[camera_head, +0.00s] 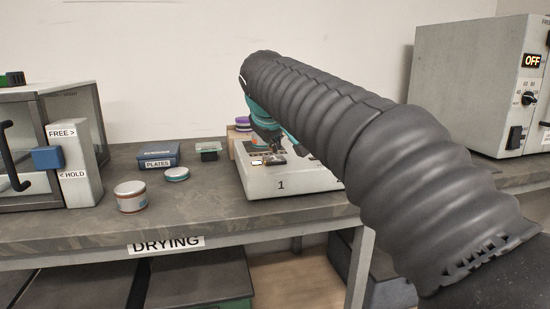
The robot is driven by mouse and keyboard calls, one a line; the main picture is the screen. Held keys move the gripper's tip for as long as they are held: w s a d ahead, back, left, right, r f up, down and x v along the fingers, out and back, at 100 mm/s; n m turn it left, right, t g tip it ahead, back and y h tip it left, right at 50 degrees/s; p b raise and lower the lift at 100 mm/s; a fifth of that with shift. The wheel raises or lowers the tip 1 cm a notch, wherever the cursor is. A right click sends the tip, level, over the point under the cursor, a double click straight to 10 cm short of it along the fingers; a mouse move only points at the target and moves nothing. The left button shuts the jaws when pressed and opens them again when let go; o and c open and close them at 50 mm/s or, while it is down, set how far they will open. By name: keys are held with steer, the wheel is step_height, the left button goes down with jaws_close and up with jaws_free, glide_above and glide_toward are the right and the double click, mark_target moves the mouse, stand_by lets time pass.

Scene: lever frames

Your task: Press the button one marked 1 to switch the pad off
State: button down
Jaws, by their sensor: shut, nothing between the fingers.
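The pad is a pale box-shaped unit (307,182) with a "1" on its front face, standing on the grey bench. Its top is partly covered by my arm, which crosses the view from the lower right. My gripper (272,150) is dark and points down at the top of the unit, near the display. Its fingers are shut and look empty. I cannot tell whether the fingertips touch the unit. The button itself cannot be made out behind the gripper.
On the bench (225,215) stand a round tin (131,197), a small teal-rimmed lid (177,174) and a blue "PLATES" box (158,156). A glass-fronted cabinet with a blue latch (47,158) is at left. A large oven-like unit reading "OFF" (470,85) is at right.

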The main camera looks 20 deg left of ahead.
mark_target(274, 159)
steer(key=shift+f, duration=0.1)
steer(key=shift+f, duration=0.35)
steer(key=shift+f+b, duration=0.25)
steer(key=shift+b, duration=0.15)
stand_by(0.7)
steer(key=shift+r+p, duration=0.75)
steer(key=shift+p, duration=0.05)
step_height(274, 159, up, 3)
steer(key=p, duration=0.3)
steer(key=shift+r, duration=0.1)
steer(key=shift+r+p, duration=0.45)
steer(key=shift+r, duration=0.9)
